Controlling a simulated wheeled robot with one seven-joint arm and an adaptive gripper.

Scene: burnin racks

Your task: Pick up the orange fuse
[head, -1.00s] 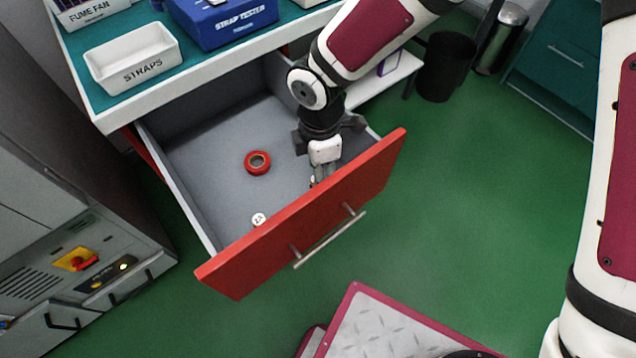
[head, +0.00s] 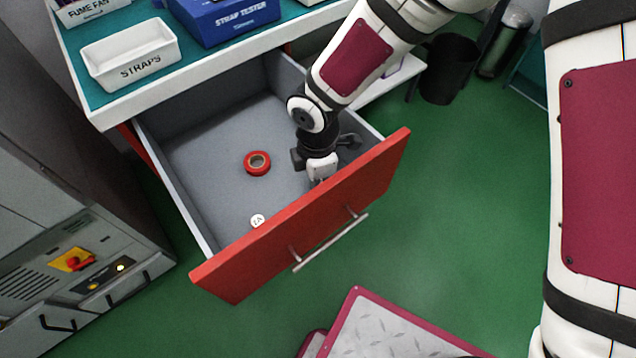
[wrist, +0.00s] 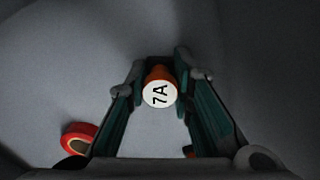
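The orange fuse (wrist: 159,74) shows in the wrist view with its round white cap, marked 7A, facing the camera. It lies between the two fingers of my gripper (wrist: 160,80), near the fingertips. The fingers are apart on either side of it, with narrow gaps beside the cap; I see no clear grip. In the head view my gripper (head: 319,178) reaches down inside the open drawer (head: 205,178), close behind its red front. The fingertips and the orange fuse are hidden there by the drawer front and the gripper.
A red tape roll (head: 257,163) lies on the drawer floor left of my gripper and shows in the wrist view (wrist: 78,137). Another white-capped piece (head: 257,220) lies near the drawer front. The red drawer front (head: 310,220) stands close to my gripper. A STRAPS bin (head: 131,55) sits on the bench above.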

